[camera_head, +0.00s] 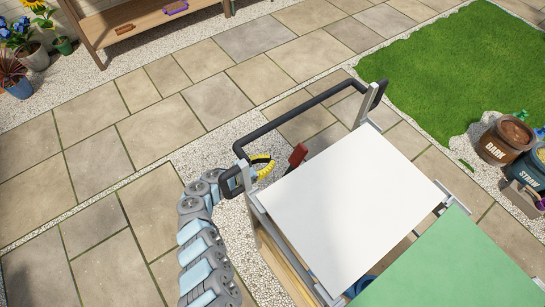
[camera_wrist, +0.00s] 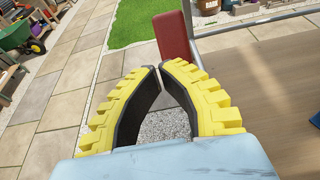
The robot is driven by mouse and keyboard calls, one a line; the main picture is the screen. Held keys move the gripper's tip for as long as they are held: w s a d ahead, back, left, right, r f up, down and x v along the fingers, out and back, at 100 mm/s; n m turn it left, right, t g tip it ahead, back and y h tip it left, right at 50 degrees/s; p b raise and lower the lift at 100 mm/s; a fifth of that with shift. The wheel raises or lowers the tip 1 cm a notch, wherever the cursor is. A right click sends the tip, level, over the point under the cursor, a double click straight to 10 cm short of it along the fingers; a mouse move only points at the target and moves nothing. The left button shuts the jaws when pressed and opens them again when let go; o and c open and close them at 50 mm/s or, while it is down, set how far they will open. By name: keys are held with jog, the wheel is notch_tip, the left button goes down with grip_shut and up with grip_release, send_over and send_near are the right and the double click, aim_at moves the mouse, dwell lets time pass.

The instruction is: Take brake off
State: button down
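The brake lever is a red handle (camera_head: 298,155) near the corner of a cart, beside the cart's black push bar (camera_head: 290,118). In the wrist view the red lever (camera_wrist: 174,38) stands upright just beyond my fingertips. My gripper (camera_head: 268,166) has yellow ribbed fingers and is just left of the lever in the head view. In the wrist view the fingertips (camera_wrist: 160,67) nearly meet, with only a narrow gap and nothing held between them. I cannot tell whether a fingertip touches the lever. The lever's lower end is partly hidden.
The cart's white top (camera_head: 350,205) and a green panel (camera_head: 455,265) lie right of my gripper. A wooden bench (camera_head: 150,22) is at the back left. Bark (camera_head: 507,140) and straw (camera_head: 530,172) buckets stand at the right. Paving left of the cart is clear.

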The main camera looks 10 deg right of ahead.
jog(key=r+p+v, duration=0.2)
jog(key=v, duration=0.7)
jog(key=shift+d, duration=0.2)
jog(key=shift+r, duration=0.1)
